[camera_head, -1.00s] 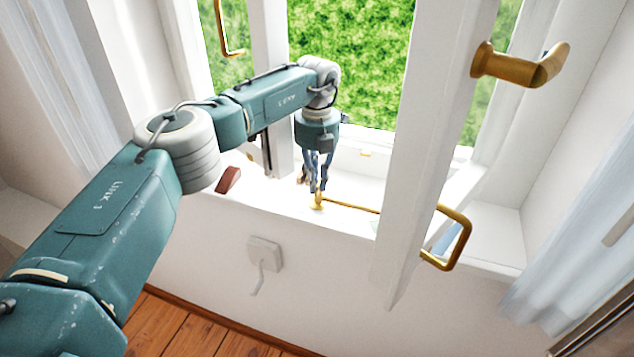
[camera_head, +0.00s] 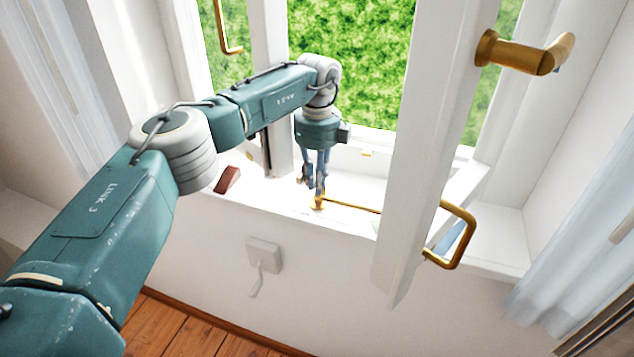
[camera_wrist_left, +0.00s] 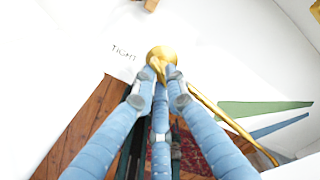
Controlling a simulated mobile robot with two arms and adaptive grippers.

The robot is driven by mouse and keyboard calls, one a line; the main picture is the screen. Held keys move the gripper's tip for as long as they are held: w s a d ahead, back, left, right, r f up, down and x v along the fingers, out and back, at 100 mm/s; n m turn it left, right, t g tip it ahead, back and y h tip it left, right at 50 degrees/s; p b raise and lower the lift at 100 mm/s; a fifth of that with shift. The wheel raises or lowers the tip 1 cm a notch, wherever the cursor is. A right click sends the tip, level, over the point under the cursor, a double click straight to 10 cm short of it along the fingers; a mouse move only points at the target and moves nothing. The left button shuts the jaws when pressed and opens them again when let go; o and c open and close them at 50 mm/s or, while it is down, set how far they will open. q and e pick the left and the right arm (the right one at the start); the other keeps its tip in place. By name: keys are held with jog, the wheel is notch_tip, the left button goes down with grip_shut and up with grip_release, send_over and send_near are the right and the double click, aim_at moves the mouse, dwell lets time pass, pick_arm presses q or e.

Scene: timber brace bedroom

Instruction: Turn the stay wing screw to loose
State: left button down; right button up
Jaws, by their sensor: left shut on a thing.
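The brass stay wing screw (camera_head: 318,201) sits on the window sill at the left end of a thin brass stay rod (camera_head: 350,206). My left gripper (camera_head: 320,188) points down over it with its fingers closed at the screw. In the left wrist view the blue fingertips (camera_wrist_left: 161,75) are shut on the brass screw (camera_wrist_left: 161,54), and they hide much of its wing. The word "TIGHT" (camera_wrist_left: 123,53) is printed on the white surface to the left of the screw. My right gripper is not in view.
An open white casement sash (camera_head: 412,190) with a brass handle (camera_head: 515,52) stands to the right of the gripper. A dark red block (camera_head: 227,179) lies on the sill to the left. A white wall fitting (camera_head: 264,254) is below the sill.

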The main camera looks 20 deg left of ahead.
pick_arm(q)
jog(key=n, duration=0.5)
jog(key=shift+d+r+n+b, duration=0.1)
jog(key=shift+r+n+b, duration=0.05)
jog(key=shift+n+b, duration=0.2)
dwell(0.4)
jog(key=c, duration=1.8)
grip_release()
jog(key=shift+o, duration=0.2)
notch_tip(320, 180, up, 12)
